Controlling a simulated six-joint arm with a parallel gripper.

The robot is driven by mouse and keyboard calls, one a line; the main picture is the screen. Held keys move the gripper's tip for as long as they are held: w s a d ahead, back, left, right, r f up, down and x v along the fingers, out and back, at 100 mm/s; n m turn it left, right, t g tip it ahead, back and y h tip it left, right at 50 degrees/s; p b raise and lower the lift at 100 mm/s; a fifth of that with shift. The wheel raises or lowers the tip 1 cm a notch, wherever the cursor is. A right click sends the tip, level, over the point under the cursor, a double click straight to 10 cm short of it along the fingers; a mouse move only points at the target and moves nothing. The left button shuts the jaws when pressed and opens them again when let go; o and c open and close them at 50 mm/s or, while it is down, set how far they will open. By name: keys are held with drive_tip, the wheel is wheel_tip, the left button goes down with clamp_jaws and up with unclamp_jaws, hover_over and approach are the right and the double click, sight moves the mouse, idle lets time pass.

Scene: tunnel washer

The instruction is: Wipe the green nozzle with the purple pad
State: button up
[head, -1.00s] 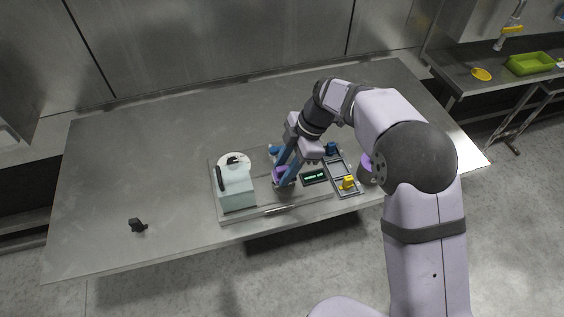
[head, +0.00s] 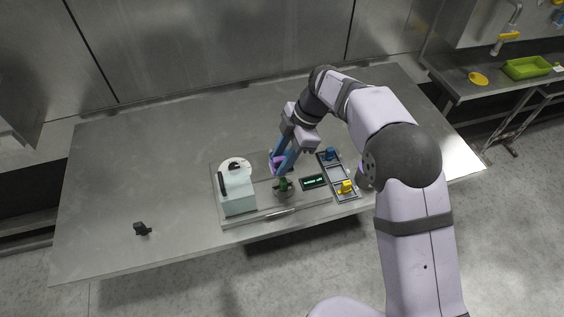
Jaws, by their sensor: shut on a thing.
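My gripper (head: 284,160) is shut on the purple pad (head: 275,168), which shows between its blue fingers. The green nozzle (head: 283,184) stands on the tray-like base of the washer, just below the pad in the picture. The pad appears apart from the nozzle, a little behind it. My fingers hide part of the pad and most of a blue thing behind it.
A pale teal box-shaped unit (head: 238,195) with a black handle stands at the left of the base. A small display (head: 313,182) and a grey frame holding a blue part (head: 330,154) and a yellow part (head: 346,187) are on the right. A black object (head: 142,229) lies far left.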

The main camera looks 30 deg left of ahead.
drive_tip(key=shift+w+r+p, duration=0.1)
drive_tip(key=shift+r+p, duration=1)
drive_tip(key=shift+r, duration=1.25)
